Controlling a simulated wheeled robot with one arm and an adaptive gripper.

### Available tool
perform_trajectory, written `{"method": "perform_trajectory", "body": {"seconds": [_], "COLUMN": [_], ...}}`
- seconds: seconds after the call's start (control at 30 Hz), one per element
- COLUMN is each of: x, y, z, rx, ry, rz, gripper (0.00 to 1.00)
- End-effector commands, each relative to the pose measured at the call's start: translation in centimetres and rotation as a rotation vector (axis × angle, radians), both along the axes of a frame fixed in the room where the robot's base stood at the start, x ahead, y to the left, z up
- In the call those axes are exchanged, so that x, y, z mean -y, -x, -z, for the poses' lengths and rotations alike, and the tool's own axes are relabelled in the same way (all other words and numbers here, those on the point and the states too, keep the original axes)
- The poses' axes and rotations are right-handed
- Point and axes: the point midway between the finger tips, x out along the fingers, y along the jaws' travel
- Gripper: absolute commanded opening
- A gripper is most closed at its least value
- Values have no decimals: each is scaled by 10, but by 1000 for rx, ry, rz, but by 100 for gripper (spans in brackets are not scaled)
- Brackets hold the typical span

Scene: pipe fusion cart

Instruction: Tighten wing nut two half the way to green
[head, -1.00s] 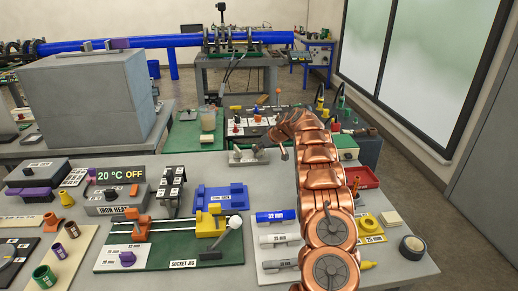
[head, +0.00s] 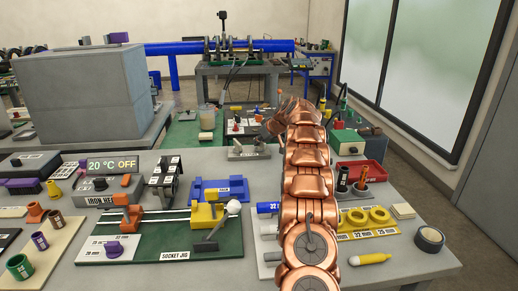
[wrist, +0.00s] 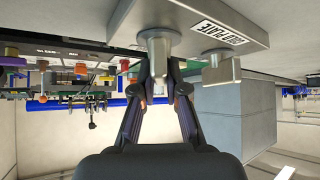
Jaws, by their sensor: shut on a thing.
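A grey bolt plate (head: 246,156) lies toward the back of the near bench, past the socket jig. It also shows, upside down, in the wrist view (wrist: 190,15) with a partly readable label. My gripper (wrist: 160,80) has its two fingers closed around a grey metal wing nut (wrist: 158,46) on the plate. A second grey wing nut (wrist: 222,70) stands apart, to the right in the wrist view. I cannot read which number either bears, and no green mark on the plate is visible. In the head view my arm partly covers the plate's right end.
A green socket jig (head: 175,243) with a yellow clamp and a blue tray (head: 219,190) lie nearer on the bench. Yellow rings (head: 379,215), a tape roll (head: 430,238) and a red tray (head: 365,170) are right of my arm. A large grey box (head: 80,95) stands back left.

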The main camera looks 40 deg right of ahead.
Motion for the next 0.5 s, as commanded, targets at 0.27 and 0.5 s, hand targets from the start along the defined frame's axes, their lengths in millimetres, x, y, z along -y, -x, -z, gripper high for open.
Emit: {"method": "perform_trajectory", "body": {"seconds": [0.27, 0.5], "x": [1, 2], "y": [5, 6], "z": [2, 2], "rx": [1, -1], "ry": [-4, -6], "rz": [134, 239], "gripper": [0, 0]}}
